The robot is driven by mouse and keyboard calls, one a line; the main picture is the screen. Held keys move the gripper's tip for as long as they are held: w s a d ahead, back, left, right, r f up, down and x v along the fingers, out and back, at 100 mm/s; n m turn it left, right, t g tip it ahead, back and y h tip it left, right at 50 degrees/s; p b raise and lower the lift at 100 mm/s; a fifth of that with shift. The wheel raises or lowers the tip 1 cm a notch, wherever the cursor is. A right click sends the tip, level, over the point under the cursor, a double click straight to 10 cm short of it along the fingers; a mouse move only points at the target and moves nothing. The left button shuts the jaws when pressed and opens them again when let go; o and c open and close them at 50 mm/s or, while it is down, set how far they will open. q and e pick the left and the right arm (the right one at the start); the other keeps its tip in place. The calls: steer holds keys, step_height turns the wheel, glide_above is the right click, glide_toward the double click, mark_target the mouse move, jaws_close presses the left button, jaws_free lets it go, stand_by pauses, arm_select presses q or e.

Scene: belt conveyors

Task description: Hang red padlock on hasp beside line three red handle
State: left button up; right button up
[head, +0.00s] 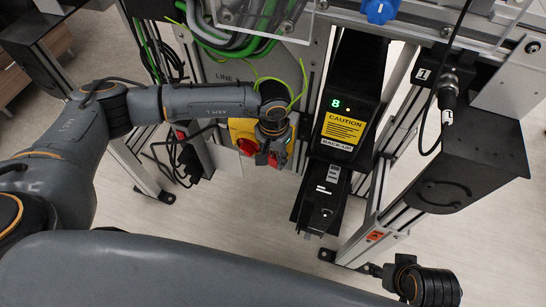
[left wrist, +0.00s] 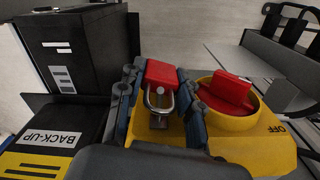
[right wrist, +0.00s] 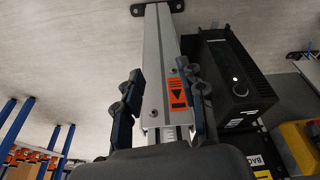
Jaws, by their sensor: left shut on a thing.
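The red padlock (left wrist: 163,74) is between the fingers of my left gripper (left wrist: 158,84), which is shut on it. Its silver shackle (left wrist: 149,97) points toward the yellow switch box (left wrist: 245,150). The shackle overlaps a small metal hasp (left wrist: 158,121); I cannot tell whether it passes through. The red handle (left wrist: 228,92) sits in a yellow ring beside the padlock, near the word OFF. In the head view, my left gripper (head: 272,142) is at the yellow box (head: 236,127), just right of the red handle (head: 247,147). My right gripper (right wrist: 162,95) is open and empty.
A black back-up unit (head: 342,125) with a yellow caution label stands right of the switch box. A metal post (right wrist: 158,55) lies beyond my right gripper's fingers. Green cables (head: 240,45) and black cables hang above and left of the box. Open floor (head: 235,205) shows below.

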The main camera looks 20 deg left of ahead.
arm_select(q)
steer(key=shift+w+f, duration=0.1)
steer(key=shift+w+f+b, duration=0.1)
steer(key=shift+f+b, duration=0.05)
steer(key=shift+b, duration=0.4)
arm_select(e)
steer(key=v, duration=0.3)
steer(key=shift+s, duration=0.15)
arm_select(q)
steer(key=o, duration=1.3)
steer(key=shift+c, duration=0.2)
steer(key=shift+w, duration=0.1)
arm_select(e)
steer(key=shift+d, duration=0.1)
arm_select(q)
steer(key=shift+a, duration=0.15)
